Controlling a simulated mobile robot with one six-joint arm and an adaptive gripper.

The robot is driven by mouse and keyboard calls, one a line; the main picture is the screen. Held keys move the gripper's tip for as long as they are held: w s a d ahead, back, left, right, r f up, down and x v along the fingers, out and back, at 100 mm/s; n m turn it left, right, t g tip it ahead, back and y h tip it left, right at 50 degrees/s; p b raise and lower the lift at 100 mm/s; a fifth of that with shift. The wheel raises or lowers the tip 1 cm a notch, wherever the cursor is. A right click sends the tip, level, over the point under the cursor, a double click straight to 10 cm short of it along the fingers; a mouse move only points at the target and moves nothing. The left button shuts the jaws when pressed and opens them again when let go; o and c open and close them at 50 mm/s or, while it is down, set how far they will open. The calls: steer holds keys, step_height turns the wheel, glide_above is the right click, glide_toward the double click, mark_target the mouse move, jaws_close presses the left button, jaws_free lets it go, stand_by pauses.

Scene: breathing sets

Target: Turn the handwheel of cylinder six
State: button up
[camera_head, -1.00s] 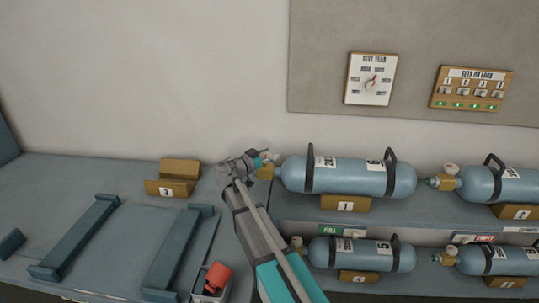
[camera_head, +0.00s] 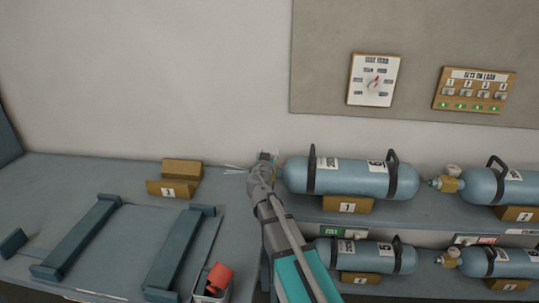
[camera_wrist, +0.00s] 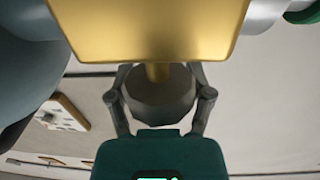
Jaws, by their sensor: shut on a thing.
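The blue-grey cylinder (camera_head: 350,177) with a label that looks like a 6 lies in cradle 1 (camera_head: 347,205), its valve end to the left. In the wrist view its brass valve body (camera_wrist: 150,25) fills the top, and a short stem leads to the grey round handwheel (camera_wrist: 160,98). My gripper (camera_wrist: 160,80) is shut on the handwheel, one finger on each side. In the head view my gripper (camera_head: 263,160) is at the cylinder's left end and hides the handwheel and most of the valve.
Another cylinder (camera_head: 365,256) lies on the shelf below, close to my arm. More cylinders lie to the right (camera_head: 500,185). An empty cradle 3 (camera_head: 175,187) stands on the bench to the left.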

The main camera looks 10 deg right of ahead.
steer(key=shift+a+n+t+y, duration=0.1)
steer(key=shift+n+t+y, duration=0.2)
steer(key=shift+n+y, duration=0.9)
steer(key=shift+a+n+t+y, duration=0.1)
steer(key=shift+n+t+y, duration=0.4)
steer(key=shift+y, duration=1.2)
steer(key=shift+a+n+g+y, duration=0.15)
steer(key=shift+n+g+y, duration=0.15)
steer(key=shift+n+y, duration=1.1)
steer(key=shift+w+y, duration=0.1)
steer(key=shift+y, duration=0.4)
steer(key=shift+a+n+g+y, duration=0.2)
steer(key=shift+n+g+y, duration=0.35)
steer(key=shift+n+y, duration=0.7)
steer(key=shift+a+n+g+y, duration=0.15)
steer(key=shift+n+g+y, duration=0.5)
steer(key=shift+y, duration=1)
steer(key=shift+n+y, duration=0.3)
steer(key=o, duration=1)
steer(key=shift+s+m+t+h, duration=0.2)
steer(key=shift+m+t+h, duration=0.3)
steer(key=shift+h, duration=0.4)
